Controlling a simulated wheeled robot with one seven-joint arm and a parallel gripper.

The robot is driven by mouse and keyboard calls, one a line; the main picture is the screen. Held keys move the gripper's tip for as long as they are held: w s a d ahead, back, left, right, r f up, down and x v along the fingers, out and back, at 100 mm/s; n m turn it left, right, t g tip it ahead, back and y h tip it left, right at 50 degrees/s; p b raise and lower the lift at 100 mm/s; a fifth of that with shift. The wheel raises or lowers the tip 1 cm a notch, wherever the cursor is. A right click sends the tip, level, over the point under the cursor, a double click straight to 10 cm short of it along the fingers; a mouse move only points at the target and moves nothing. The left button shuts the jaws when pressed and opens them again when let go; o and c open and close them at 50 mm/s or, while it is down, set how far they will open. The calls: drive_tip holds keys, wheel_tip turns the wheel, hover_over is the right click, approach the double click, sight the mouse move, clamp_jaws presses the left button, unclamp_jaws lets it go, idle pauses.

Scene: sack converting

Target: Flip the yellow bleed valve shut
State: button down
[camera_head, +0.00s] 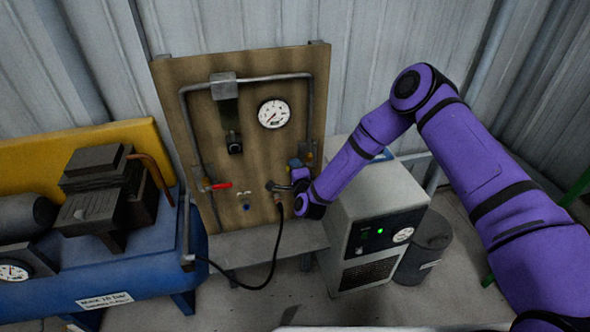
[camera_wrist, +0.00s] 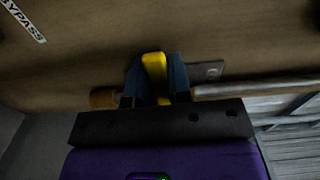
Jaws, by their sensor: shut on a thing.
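The yellow valve handle (camera_wrist: 154,73) shows in the wrist view between the two dark fingers of my gripper (camera_wrist: 157,82). The fingers are shut on it from both sides. The handle sits on a pipe that runs sideways across the brown board, with a brass-coloured end (camera_wrist: 104,97) to the left and a grey pipe length (camera_wrist: 250,89) to the right. In the head view my gripper (camera_head: 284,186) is at the lower right of the board, and my wrist hides the yellow handle there. The valve's body is mostly hidden behind the fingers.
The brown board (camera_head: 190,120) carries a pressure gauge (camera_head: 273,113), pipework and a red handle (camera_head: 221,186). A black hose (camera_head: 274,255) hangs below. A grey machine (camera_head: 365,220) stands right of the board and a blue compressor tank (camera_head: 120,275) at left. A "BYPASS" label (camera_wrist: 22,19) is near.

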drive_tip(key=shift+m, duration=0.3)
drive_tip(key=c, duration=1)
unclamp_jaws()
drive_tip(key=shift+r, duration=0.1)
drive_tip(key=shift+c, duration=0.2)
drive_tip(key=v, duration=1.1)
drive_tip(key=shift+w+r, duration=0.15)
